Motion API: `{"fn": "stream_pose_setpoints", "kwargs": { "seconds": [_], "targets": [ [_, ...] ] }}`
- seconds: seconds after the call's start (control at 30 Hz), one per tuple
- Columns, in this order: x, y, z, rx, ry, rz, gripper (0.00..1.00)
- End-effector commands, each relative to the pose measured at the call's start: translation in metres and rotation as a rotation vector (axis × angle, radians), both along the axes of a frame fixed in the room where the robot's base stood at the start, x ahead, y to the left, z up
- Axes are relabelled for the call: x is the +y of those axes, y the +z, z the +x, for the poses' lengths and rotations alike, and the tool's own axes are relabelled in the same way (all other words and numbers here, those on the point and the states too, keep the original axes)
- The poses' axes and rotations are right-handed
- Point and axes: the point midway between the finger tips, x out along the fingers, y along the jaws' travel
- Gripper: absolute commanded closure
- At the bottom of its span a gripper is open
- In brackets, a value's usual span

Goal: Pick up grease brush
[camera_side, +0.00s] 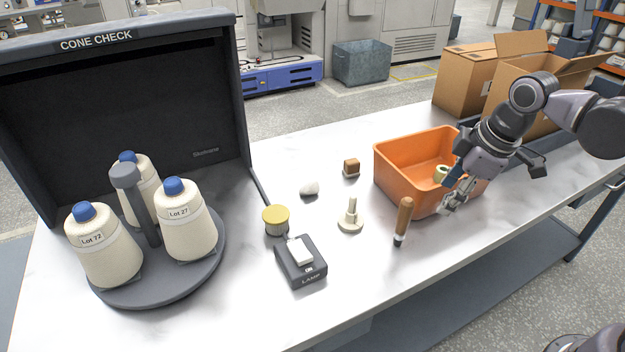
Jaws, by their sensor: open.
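The grease brush (403,217) has a brown wooden handle, a dark band and a pale tip. It is on the white table in front of the orange bin, near the front edge, with its handle end towards the bin. I cannot tell whether it lies flat or stands up. My gripper (449,203) is open and points down and left, at the front right corner of the bin, to the right of the brush and apart from it. Nothing shows between its fingers.
The orange bin (404,160) holds a pale green-and-cream roll (440,174). A cream spindle (350,216), yellow-lidded tin (276,219), lamp switch (301,262), white lump (309,188) and brown block (351,167) stand left. Cones sit on a grey turntable (155,294). Cardboard boxes (466,80) stand behind.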

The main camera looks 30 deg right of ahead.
Motion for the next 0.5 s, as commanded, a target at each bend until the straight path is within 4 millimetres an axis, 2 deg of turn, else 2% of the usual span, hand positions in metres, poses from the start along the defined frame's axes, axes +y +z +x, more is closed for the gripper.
{"fn": "stream_pose_setpoints", "kwargs": {
  "seconds": [0.1, 0.3, 0.5],
  "targets": [
    [0.012, 0.001, 0.018, 0.087, 0.223, -0.062, 0.47],
    [0.028, -0.004, 0.041, 0.214, 0.565, -0.126, 0.47],
    [0.037, -0.009, 0.051, 0.278, 0.75, -0.144, 0.47]
  ]
}}
